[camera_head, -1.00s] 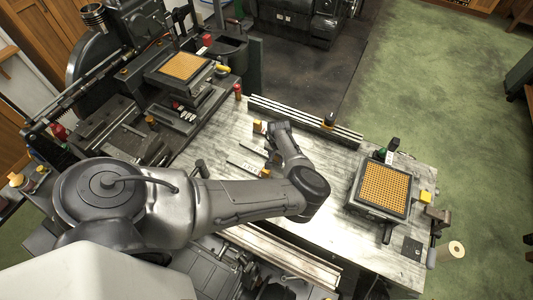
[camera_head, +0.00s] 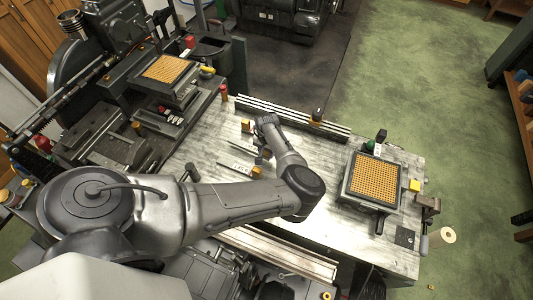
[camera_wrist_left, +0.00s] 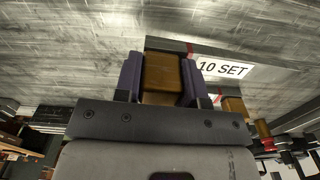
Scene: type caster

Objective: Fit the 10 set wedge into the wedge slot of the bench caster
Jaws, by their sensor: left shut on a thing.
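My left gripper (camera_wrist_left: 160,80) is shut on the brass-coloured block end of the 10 set wedge (camera_wrist_left: 162,72), between its two dark fingers in the left wrist view. A white "10 SET" label shows beside the block. In the head view my left gripper (camera_head: 264,151) is low over the middle of the bench, partly hidden by its wrist. I cannot tell how far the wedge is off the bench top. A caster unit with an orange grid top (camera_head: 375,182) stands at the bench's right end. Its wedge slot cannot be made out. My right gripper is not in view.
Another labelled wedge (camera_head: 236,168) lies beside the left gripper, and a yellow block (camera_head: 246,126) is behind it. A metal rail (camera_head: 290,117) runs along the bench's far edge. A large machine (camera_head: 165,72) with a second orange grid is at left. Bench between gripper and unit is fairly clear.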

